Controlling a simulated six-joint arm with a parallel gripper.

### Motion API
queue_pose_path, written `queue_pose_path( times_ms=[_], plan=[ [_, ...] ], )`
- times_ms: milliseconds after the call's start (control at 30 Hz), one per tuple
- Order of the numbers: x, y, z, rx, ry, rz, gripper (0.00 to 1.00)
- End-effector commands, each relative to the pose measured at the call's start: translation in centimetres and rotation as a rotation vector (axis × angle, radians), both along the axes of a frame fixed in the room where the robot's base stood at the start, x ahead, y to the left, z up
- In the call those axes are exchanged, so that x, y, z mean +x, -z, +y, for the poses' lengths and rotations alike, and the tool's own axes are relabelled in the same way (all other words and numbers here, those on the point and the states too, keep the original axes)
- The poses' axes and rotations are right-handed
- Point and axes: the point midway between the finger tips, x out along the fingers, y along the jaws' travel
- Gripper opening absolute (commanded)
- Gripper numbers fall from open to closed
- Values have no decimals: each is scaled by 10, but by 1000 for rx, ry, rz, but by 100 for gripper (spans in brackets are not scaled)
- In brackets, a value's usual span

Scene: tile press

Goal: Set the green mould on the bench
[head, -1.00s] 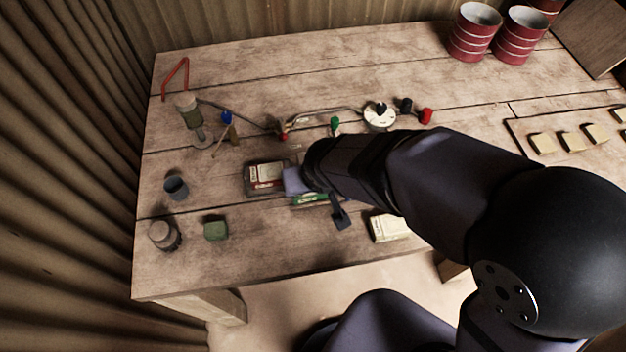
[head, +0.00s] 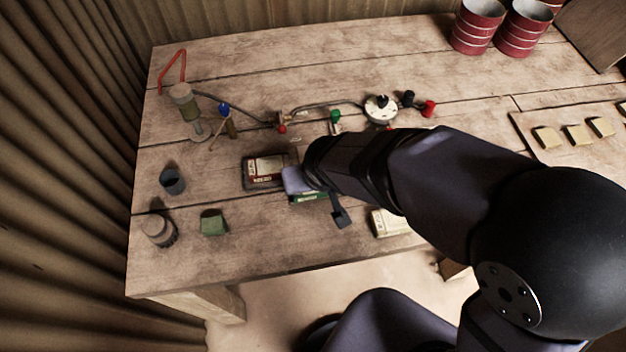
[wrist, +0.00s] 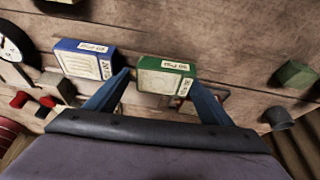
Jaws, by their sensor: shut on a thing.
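The green mould (wrist: 165,76) is a green box with a cream label. In the wrist view it sits between the two fingertips of my gripper (wrist: 168,84), which is shut on it. In the head view only a green edge of the mould (head: 309,197) shows below my gripper (head: 297,184), and my arm hides the rest. The wooden bench (head: 260,245) lies beneath. I cannot tell whether the mould touches the bench or hangs just above it.
A red mould (head: 267,169) is close left of my gripper. A blue mould (wrist: 87,60) is beside the green one in the wrist view. A green block (head: 213,223) and a dark cup (head: 172,181) stand further left. A gauge (head: 380,108) with piping lies behind.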

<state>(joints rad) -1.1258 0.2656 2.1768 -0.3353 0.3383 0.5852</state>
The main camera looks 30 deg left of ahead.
Motion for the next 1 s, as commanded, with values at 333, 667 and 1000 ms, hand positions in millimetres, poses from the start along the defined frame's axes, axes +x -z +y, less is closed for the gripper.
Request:
queue_pose_path(
  times_ms=[333,667,1000],
  plan=[
    [0,2,0,1,0,-1,44],
    [0,6,0,1,0,-1,44],
    [0,7,0,1,0,-1,96]
  ],
)
